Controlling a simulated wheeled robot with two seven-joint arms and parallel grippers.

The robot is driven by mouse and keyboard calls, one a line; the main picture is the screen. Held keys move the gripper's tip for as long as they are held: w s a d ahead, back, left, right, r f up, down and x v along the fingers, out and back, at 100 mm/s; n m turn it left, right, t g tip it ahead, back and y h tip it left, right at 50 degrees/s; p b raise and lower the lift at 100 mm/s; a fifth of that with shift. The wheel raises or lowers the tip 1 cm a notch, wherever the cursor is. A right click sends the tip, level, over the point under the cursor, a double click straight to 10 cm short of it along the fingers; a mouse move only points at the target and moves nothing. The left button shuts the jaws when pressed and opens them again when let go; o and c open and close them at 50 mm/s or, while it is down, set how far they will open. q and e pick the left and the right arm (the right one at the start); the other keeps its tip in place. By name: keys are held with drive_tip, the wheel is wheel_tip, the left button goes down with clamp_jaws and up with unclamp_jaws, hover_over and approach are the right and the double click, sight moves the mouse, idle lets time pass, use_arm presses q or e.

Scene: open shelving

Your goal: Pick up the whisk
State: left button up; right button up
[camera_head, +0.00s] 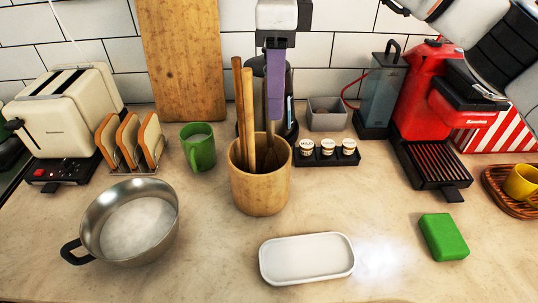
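A wooden utensil holder (260,190) stands upright near the middle of the counter. A flat purple utensil part (275,88) stands above the holder's right side. I cannot make out a whisk's wire loops, so I cannot tell which utensil is the whisk. My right gripper (277,42) points down from the top edge, directly above the purple part. Its fingertips overlap the top of that part, and I cannot tell whether they grip it. My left gripper is out of view.
A green mug (198,148) is left of the holder, and a steel pan (131,222) is at front left. A black rack with small jars (327,151) is right of the holder. A white tray (306,258) lies in front. A red coffee machine (424,88) stands at right.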

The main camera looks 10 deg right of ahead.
sight(272, 145)
drive_tip(key=shift+s+a+f+p, duration=0.1)
drive_tip(key=shift+a+f+p, duration=0.1)
drive_tip(key=shift+f, duration=1.4)
drive_tip(key=shift+a+f+p, duration=0.1)
drive_tip(key=shift+f+p, duration=0.05)
drive_tip(key=shift+f, duration=1.4)
clamp_jaws()
